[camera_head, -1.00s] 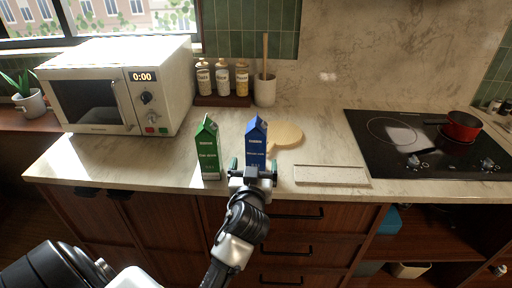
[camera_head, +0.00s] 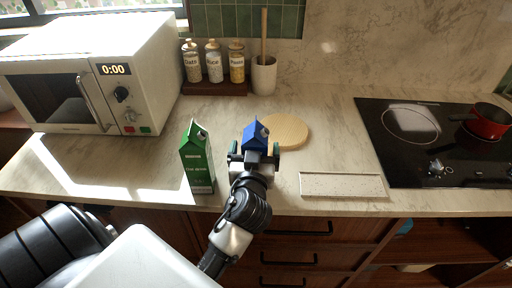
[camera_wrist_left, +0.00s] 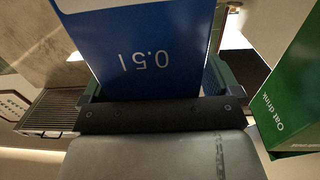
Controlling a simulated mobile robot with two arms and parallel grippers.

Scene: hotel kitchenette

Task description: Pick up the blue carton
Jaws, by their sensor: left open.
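The blue carton (camera_head: 256,134) stands upright on the counter; in the head view only its gabled top shows above my gripper. My left gripper (camera_head: 254,151) is open, with one green-padded finger on each side of the carton. In the left wrist view the carton's blue face (camera_wrist_left: 145,55), marked 0.5 l, fills the space between the fingers (camera_wrist_left: 152,88). Whether the fingers touch it I cannot tell. The green oat drink carton (camera_head: 197,160) stands just left of it; it also shows at the right of the left wrist view (camera_wrist_left: 295,95). My right gripper is not in view.
A round wooden board (camera_head: 287,131) lies behind the blue carton, and a pale rectangular tray (camera_head: 343,186) lies to its right. A microwave (camera_head: 95,75) stands left. Jars (camera_head: 214,62) and a utensil pot (camera_head: 263,76) stand behind. A cooktop (camera_head: 425,150) with a red pot (camera_head: 488,122) is right.

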